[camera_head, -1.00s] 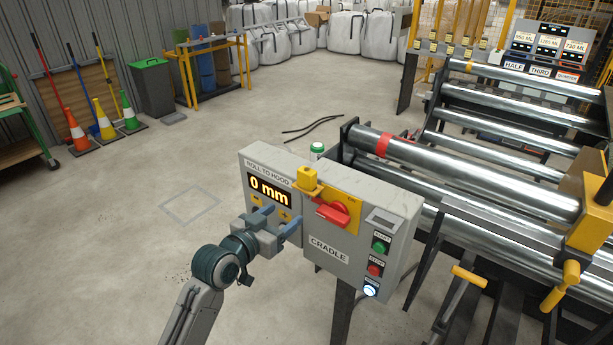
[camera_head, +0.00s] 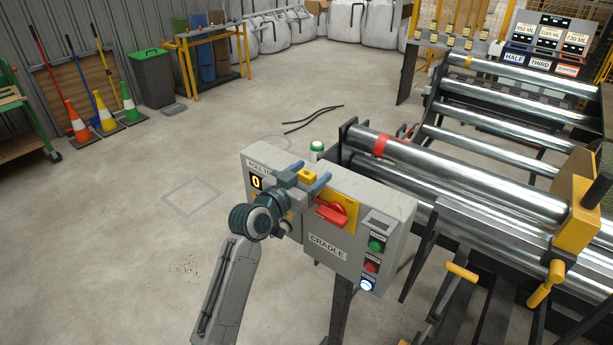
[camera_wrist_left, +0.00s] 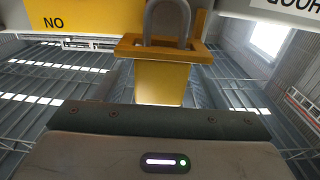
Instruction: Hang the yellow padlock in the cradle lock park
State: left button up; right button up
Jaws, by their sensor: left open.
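The yellow padlock (camera_head: 308,176) is at the top edge of the grey cradle box (camera_head: 350,206), left of the red switch (camera_head: 331,215) on its yellow plate. In the left wrist view its yellow body (camera_wrist_left: 162,82) and grey shackle (camera_wrist_left: 167,20) show at a yellow ledge (camera_wrist_left: 128,48); whether they touch is unclear. My left gripper (camera_head: 309,178) is open, its blue-grey fingers on either side of the padlock in the head view, without a visible grip. The lock park cannot be told apart clearly. My right gripper is out of view.
Steel rollers (camera_head: 465,170) stand right of the box. Yellow handles (camera_head: 462,272) stick out at the lower right. The floor to the left is open, with cables (camera_head: 312,120) farther back.

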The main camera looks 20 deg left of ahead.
pick_arm(q)
jog(key=shift+w+d, duration=0.2)
jog(key=shift+w, duration=0.3)
jog(key=shift+s, duration=0.1)
jog(key=shift+c, duration=0.2)
jog(key=c, duration=1.1)
